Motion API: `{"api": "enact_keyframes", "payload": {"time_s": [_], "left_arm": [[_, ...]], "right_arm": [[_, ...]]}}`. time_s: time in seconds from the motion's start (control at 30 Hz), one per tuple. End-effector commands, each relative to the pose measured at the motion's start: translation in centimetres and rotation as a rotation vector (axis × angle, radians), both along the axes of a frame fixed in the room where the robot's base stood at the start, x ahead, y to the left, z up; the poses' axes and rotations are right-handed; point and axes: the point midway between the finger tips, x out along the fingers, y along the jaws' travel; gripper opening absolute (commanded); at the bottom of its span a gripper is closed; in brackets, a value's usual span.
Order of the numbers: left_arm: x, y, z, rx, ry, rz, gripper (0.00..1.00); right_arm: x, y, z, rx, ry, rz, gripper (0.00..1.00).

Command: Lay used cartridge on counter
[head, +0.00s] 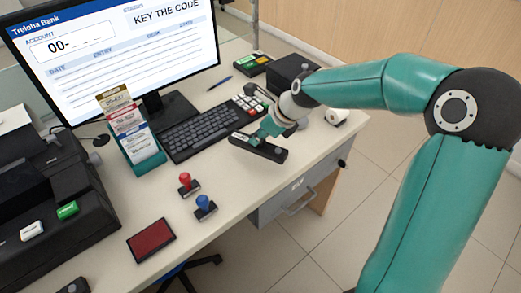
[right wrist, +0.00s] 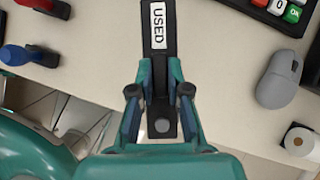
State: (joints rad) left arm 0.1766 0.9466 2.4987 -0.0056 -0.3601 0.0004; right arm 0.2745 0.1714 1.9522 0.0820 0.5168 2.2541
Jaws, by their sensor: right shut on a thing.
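The used cartridge (head: 259,149) is a black bar; in the right wrist view (right wrist: 158,40) it carries a white label reading USED. My right gripper (head: 262,137) is shut on it, with the fingers on both sides of its narrower part in the right wrist view (right wrist: 158,92). In the head view the cartridge is over the counter (head: 240,184) near its front edge, in front of the keypad. I cannot tell whether its underside touches the counter. My left gripper is not in view.
A keyboard (head: 207,132), a keypad (head: 244,106) and a card holder (head: 140,150) stand behind and left. Red (head: 186,183) and blue (head: 205,207) stamps and a red ink pad (head: 152,240) are front left. A grey mouse (right wrist: 277,80) is right of the cartridge. Counter left of the cartridge is clear.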

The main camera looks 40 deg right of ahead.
Motion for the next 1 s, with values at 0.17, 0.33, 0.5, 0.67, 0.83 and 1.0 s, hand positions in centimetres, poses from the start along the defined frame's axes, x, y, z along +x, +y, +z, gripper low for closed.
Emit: {"api": "enact_keyframes", "payload": {"time_s": [0.17,0.33,0.5,0.67,0.83,1.0], "left_arm": [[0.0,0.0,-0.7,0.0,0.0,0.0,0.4],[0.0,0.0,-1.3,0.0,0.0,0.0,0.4],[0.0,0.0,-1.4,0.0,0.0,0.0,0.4],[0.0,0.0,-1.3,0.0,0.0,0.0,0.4],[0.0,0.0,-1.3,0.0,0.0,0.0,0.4],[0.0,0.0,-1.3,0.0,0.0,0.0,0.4]], "right_arm": [[-0.1,0.0,-2.6,0.002,0.006,0.0,0.0],[0.0,0.1,-5.2,0.002,0.004,0.0,0.0],[0.0,0.0,-5.7,0.0,0.001,0.0,0.0],[0.0,0.1,-5.7,0.0,0.002,0.002,0.19],[0.0,0.1,-5.7,0.0,0.002,0.002,0.41],[0.0,0.1,-5.7,0.001,0.001,0.002,0.41]]}}
